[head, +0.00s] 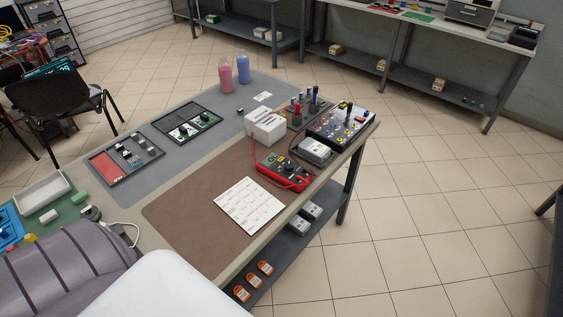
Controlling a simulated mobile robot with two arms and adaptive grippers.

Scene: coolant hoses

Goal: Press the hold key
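A red multimeter (284,174) with a dark face lies on the brown mat (190,214), close to the right edge of the workbench. A red lead shows beside it. Its keys are too small to tell apart, so I cannot make out the hold key. Neither of my grippers is in view.
A printed white sheet (249,206) lies left of the multimeter. Behind it stand a white slotted box (265,128), a grey box (314,150) and a black control panel (341,126). Pink (225,75) and blue (243,66) bottles stand at the back. Tiled floor right of the bench is clear.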

